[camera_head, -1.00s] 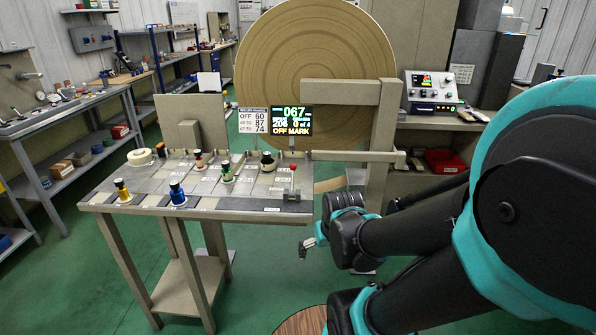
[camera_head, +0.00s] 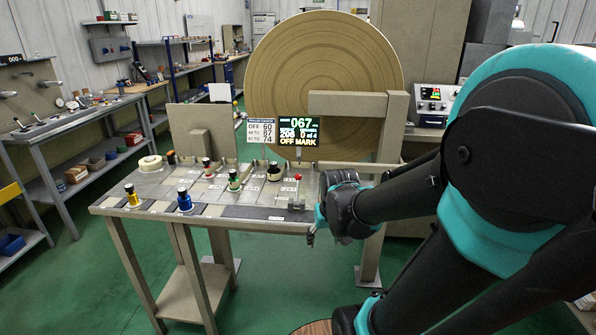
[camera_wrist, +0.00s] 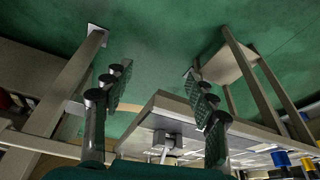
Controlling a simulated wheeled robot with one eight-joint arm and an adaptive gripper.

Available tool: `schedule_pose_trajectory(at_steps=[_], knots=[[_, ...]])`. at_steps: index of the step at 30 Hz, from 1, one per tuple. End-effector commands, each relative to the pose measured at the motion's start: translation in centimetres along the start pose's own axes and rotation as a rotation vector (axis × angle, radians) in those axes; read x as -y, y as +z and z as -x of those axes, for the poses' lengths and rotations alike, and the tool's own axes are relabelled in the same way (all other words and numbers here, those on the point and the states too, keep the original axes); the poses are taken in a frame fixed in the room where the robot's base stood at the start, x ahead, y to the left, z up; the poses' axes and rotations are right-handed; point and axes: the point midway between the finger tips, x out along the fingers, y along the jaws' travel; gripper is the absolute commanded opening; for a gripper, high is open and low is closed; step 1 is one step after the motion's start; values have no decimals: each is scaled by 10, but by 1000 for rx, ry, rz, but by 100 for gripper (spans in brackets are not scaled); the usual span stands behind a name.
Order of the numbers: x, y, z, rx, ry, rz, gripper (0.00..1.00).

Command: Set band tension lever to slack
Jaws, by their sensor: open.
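A small lever with a red knob (camera_head: 298,177) stands upright at the front right corner of the grey worktable (camera_head: 250,212); its label is too small to read. My gripper (camera_head: 311,237) is low beside that corner, to the right of and below the lever, apart from it. In the wrist view, my gripper (camera_wrist: 158,78) has its two fingers wide apart with nothing between them. A grey block with a short shaft (camera_wrist: 164,143) at the table edge shows between the fingers; I cannot tell whether it is the lever's base.
Blue (camera_head: 184,200) and yellow (camera_head: 131,196) spools stand along the table's front, with several more pegs and a tape roll (camera_head: 150,163) behind. A display (camera_head: 297,131) reads 067 and OFF MARK. A large round disc (camera_head: 322,80) stands behind. Green floor is free in front.

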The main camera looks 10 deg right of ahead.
Motion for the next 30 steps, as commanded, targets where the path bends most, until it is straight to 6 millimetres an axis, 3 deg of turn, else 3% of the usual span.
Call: schedule_pose_trajectory(at_steps=[1, 3, 12, 18, 24, 30], knots=[[2, -26, 6, 10, -2, -2, 48], [5, -60, 15, 27, -4, -8, 39], [17, -192, 48, 98, -9, -34, 2], [27, -268, 67, 143, -10, -49, 0], [35, -316, 79, 175, -10, -59, 0], [38, -333, 84, 190, -10, -65, 0]])
